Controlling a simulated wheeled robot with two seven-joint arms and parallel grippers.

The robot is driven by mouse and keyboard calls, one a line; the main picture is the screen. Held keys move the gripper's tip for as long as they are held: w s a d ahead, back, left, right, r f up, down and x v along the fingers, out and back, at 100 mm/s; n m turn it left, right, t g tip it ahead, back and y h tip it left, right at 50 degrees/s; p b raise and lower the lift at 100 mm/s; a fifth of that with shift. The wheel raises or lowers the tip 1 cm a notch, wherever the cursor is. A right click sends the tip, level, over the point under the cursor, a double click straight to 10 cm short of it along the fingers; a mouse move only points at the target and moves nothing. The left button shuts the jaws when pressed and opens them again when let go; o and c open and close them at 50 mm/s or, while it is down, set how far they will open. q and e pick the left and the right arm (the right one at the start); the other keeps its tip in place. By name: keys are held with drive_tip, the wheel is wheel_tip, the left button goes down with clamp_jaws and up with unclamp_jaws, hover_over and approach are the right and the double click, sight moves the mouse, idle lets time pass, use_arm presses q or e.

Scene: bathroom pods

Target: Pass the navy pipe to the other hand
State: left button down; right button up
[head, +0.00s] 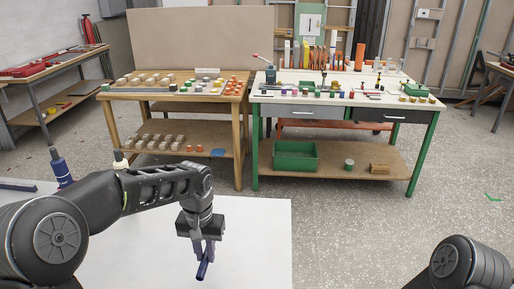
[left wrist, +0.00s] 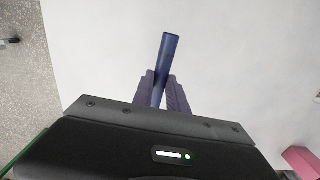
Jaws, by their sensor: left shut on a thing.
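The navy pipe (head: 203,266) is a short dark blue tube. My left gripper (head: 206,252) is shut on it and holds it over the white table top, tilted in the head view. In the left wrist view the pipe (left wrist: 168,55) sticks out beyond the two fingers of my left gripper (left wrist: 163,90), leaning slightly right. Whether the pipe touches the table I cannot tell. Of my right arm only a dark joint shows at the lower right of the head view. The right gripper is out of view.
The white table (head: 255,235) is mostly bare around the pipe. A blue bottle-like object (head: 61,168) stands at its left. A pink block (left wrist: 300,160) shows at the lower right of the wrist view. Two workbenches with many small items stand farther back, beyond open floor.

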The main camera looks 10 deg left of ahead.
use_arm(q)
drive_tip(key=d+r+m, duration=0.2)
drive_tip(key=d+m, duration=0.2)
drive_tip(key=d, duration=0.4)
drive_tip(key=d+r+m, duration=0.3)
drive_tip(key=d, duration=0.6)
drive_tip(key=shift+s+m, duration=0.25)
drive_tip(key=shift+m, duration=0.15)
drive_tip(key=shift+r, duration=0.1)
